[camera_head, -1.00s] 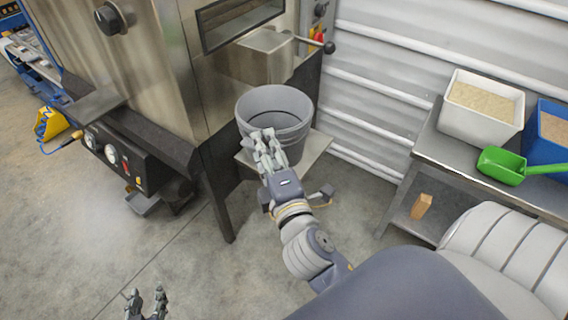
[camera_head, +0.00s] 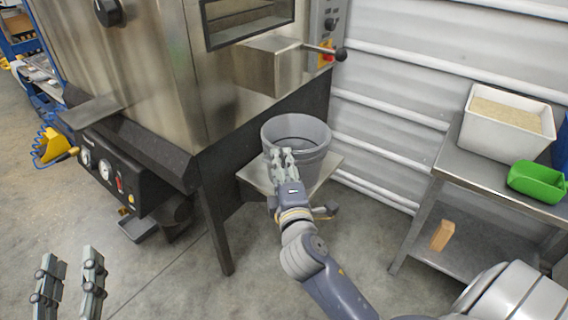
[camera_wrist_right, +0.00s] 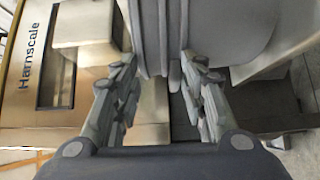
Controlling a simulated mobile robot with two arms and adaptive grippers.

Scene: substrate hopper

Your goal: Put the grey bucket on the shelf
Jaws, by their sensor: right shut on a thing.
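The grey bucket (camera_head: 312,163) is upright at the small light shelf (camera_head: 330,168) low on the front of the steel machine. I cannot tell whether its base rests on the shelf or is slightly above it. My right gripper (camera_head: 282,158) is shut on the near side of the bucket. In the right wrist view, the fingers (camera_wrist_right: 158,75) are on either side of a vertical strip on the bucket (camera_wrist_right: 225,30). My left gripper (camera_head: 72,268) is empty and open at the lower left, far from the bucket.
The steel machine's box-shaped spout (camera_head: 272,65) with a black-knobbed lever (camera_head: 340,54) is above the bucket. A table (camera_head: 465,160) at the right holds a white bin (camera_head: 505,130) and a green scoop (camera_head: 537,182). A wooden block (camera_head: 442,235) is on its lower level.

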